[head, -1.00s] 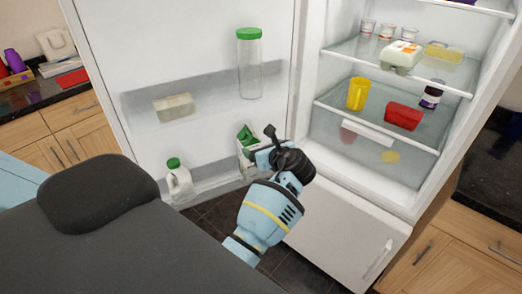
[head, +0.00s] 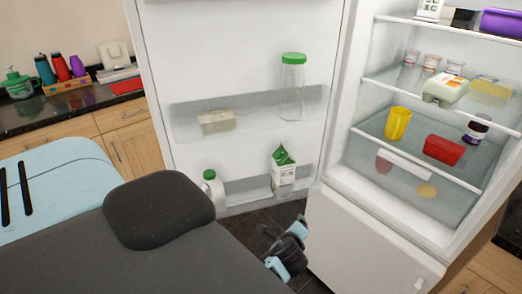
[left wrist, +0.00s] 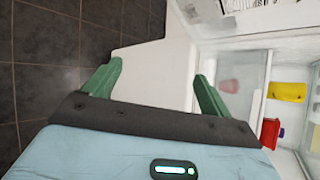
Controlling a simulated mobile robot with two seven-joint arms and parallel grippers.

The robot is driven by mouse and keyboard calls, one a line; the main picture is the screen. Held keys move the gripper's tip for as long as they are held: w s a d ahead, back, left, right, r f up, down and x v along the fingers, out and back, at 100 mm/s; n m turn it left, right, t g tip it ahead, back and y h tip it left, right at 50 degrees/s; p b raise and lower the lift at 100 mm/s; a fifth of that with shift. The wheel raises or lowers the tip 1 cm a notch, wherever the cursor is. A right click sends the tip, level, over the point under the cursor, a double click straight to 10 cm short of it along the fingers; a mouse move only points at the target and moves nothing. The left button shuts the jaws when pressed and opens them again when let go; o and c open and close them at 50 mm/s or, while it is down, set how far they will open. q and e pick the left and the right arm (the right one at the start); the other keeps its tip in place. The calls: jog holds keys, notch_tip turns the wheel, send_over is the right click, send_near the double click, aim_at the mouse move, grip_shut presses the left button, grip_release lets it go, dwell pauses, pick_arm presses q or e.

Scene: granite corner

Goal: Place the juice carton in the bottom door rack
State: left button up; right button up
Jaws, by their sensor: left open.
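The juice carton (head: 284,178) is white with a green gable top. In the head view it stands roughly upright in the bottom door rack (head: 246,196), towards the hinge side, its lower part behind the clear rack front. My left gripper (head: 286,250) is below and in front of the rack, clear of the carton. In the left wrist view its green fingers (left wrist: 157,78) are spread with nothing between them. My right gripper is not in view.
A milk jug (head: 213,190) with a green cap stands at the left of the bottom rack. A tall green-lidded bottle (head: 292,88) and a butter-like block (head: 216,121) sit in the upper rack. The fridge shelves at right hold a yellow cup (head: 397,123) and red box (head: 444,149).

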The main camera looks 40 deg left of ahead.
pick_arm(q)
jog(key=s+d+f+n+h, duration=0.2)
jog(key=s+d+n, duration=0.2)
jog(key=s, duration=0.4)
jog(key=s+d+f+n+h, duration=0.3)
jog(key=s+n, duration=0.3)
jog(key=s, duration=0.3)
jog(key=s+d+f+n+h, duration=0.2)
jog(key=s+d+n, duration=0.3)
jog(key=s, duration=0.3)
jog(key=shift+s+d+f+n+t+h, duration=0.15)
jog(key=shift+f+n+t+h, duration=0.2)
jog(key=shift+h, duration=0.35)
